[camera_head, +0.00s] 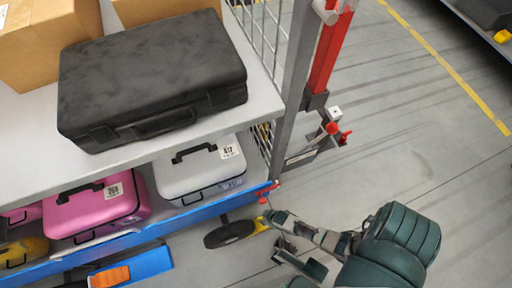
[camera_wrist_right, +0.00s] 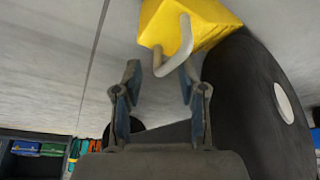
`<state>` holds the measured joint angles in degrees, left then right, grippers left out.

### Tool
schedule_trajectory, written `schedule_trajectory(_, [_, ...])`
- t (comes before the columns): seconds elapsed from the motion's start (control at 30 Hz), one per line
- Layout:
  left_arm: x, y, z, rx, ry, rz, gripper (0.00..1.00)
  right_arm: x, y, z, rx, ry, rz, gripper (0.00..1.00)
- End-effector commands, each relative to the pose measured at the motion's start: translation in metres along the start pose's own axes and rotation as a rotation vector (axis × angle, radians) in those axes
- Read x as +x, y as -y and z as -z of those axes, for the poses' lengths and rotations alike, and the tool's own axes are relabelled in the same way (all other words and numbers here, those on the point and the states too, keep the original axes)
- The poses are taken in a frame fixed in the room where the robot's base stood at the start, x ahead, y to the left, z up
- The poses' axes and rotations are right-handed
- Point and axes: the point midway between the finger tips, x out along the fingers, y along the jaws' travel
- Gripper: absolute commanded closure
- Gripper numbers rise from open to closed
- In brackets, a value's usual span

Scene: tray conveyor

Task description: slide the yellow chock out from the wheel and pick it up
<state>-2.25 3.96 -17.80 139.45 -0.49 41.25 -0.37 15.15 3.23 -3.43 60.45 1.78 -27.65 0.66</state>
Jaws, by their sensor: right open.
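The yellow chock (camera_head: 262,223) is on the floor beside the black wheel (camera_head: 226,234) under the cart's blue edge. In the right wrist view the chock (camera_wrist_right: 190,22) is at the top, close against the dark wheel (camera_wrist_right: 255,105). Its grey bent handle (camera_wrist_right: 178,52) sticks out towards my right gripper (camera_wrist_right: 160,78). In the head view my right gripper (camera_head: 277,228) is low beside the chock, partly hidden by my arm. My left gripper is not in view.
The cart's shelf holds a black case (camera_head: 150,80) and cardboard boxes (camera_head: 45,40). Below are a white case (camera_head: 200,172) and a pink case (camera_head: 95,208). A red-and-grey post (camera_head: 328,60) stands by the cart's mesh side. The floor (camera_head: 400,130) to the right is clear.

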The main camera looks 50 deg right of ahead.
Motion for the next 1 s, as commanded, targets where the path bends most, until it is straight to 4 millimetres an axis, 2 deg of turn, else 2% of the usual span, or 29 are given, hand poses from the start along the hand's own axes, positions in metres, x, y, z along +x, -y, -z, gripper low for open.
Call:
schedule_trajectory(0.03, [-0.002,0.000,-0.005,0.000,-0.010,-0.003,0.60,0.011,0.000,-0.007,0.000,0.009,0.000,0.59])
schedule_trajectory(0.2, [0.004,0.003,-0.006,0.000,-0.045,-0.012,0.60,0.024,0.001,-0.003,-0.001,0.003,-0.003,0.59])
schedule_trajectory(0.57, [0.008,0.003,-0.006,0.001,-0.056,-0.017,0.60,0.026,0.001,0.002,-0.002,-0.003,-0.004,0.59])
schedule_trajectory(0.6, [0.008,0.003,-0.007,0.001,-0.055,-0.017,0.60,0.026,0.000,0.002,-0.002,-0.003,-0.004,0.61])
schedule_trajectory(0.77, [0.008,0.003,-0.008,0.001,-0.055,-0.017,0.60,0.026,0.000,0.001,-0.001,-0.002,-0.002,1.00])
schedule_trajectory(1.0, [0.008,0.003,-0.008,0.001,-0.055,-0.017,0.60,0.026,-0.002,0.000,-0.003,0.000,-0.006,1.00])
